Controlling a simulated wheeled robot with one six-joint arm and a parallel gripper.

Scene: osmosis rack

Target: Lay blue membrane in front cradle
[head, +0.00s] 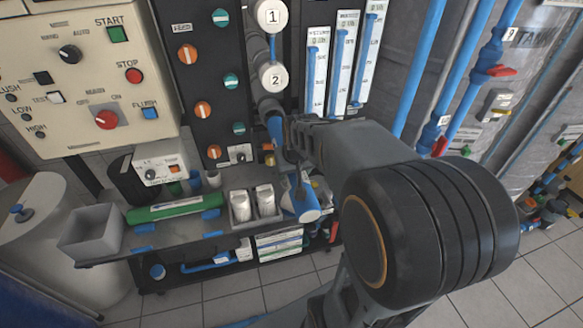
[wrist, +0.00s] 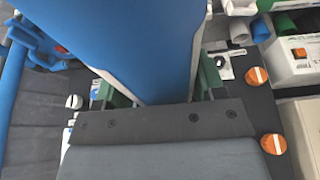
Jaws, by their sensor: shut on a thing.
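The blue membrane is a thick blue cylinder with a pale end. In the wrist view the blue membrane (wrist: 145,40) fills the upper middle, between the green fingers of my gripper (wrist: 158,92), which is shut on it. In the head view the membrane (head: 301,196) hangs tilted at the right end of the bench, its pale end low. My gripper there is mostly hidden behind my arm. Blue cradle supports stand at the bench front: one at the left (head: 144,229) and one at the right (head: 211,214). Both look empty.
A green membrane (head: 176,208) lies on the bench behind the front supports. A grey bin (head: 92,232) stands at the left, and a tray with two pale packs (head: 239,207) at the right. Two white housings (head: 271,76) and flow meters (head: 341,62) rise behind.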

